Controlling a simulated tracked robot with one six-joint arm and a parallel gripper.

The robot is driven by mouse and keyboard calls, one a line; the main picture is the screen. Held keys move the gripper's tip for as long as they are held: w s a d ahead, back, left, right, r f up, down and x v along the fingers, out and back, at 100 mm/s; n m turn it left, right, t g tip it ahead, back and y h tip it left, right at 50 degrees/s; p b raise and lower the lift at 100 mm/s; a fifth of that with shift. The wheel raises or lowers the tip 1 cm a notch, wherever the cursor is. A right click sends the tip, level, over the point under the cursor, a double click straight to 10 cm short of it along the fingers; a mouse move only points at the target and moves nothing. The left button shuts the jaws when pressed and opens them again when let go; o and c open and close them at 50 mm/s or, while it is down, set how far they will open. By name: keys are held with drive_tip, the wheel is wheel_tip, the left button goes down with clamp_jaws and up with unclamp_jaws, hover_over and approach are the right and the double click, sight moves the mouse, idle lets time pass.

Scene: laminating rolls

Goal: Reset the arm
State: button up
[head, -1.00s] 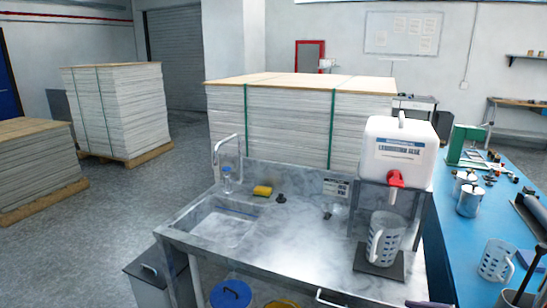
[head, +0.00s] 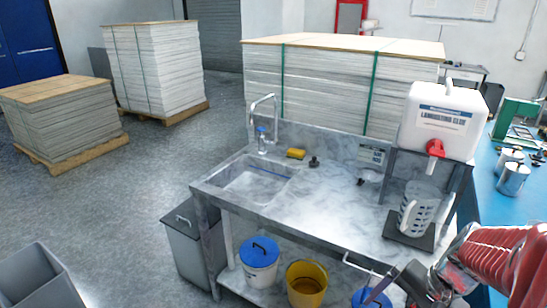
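My gripper (head: 392,292) is at the lower right of the head view, at the end of my red arm. It hangs in front of the metal sink bench (head: 325,215), near the bench's front edge and the front handle. Its dark fingers are small and partly cut off by the bottom edge, so I cannot tell whether they are open or shut. I see nothing clearly held in it. A clear measuring jug (head: 415,215) stands on a dark pad under the red tap of the white laminating glue container (head: 440,122), behind my gripper.
A blue-lidded bucket (head: 259,262) and a yellow bucket (head: 306,284) stand on the bench's lower shelf. A grey bin (head: 188,240) is left of the bench. A blue table (head: 490,215) with metal cans is at right. The floor at left is open before strapped stacks.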

drive_tip(key=s+a+r+n+t+h, duration=0.1)
drive_tip(key=a+r+n+t+h, duration=0.2)
drive_tip(key=a+r+n, duration=0.7)
drive_tip(key=a+r+t, duration=0.1)
drive_tip(key=a+r, duration=0.1)
drive_tip(key=a, duration=0.2)
drive_tip(key=shift+s+r, duration=0.3)
drive_tip(key=shift+s, duration=0.1)
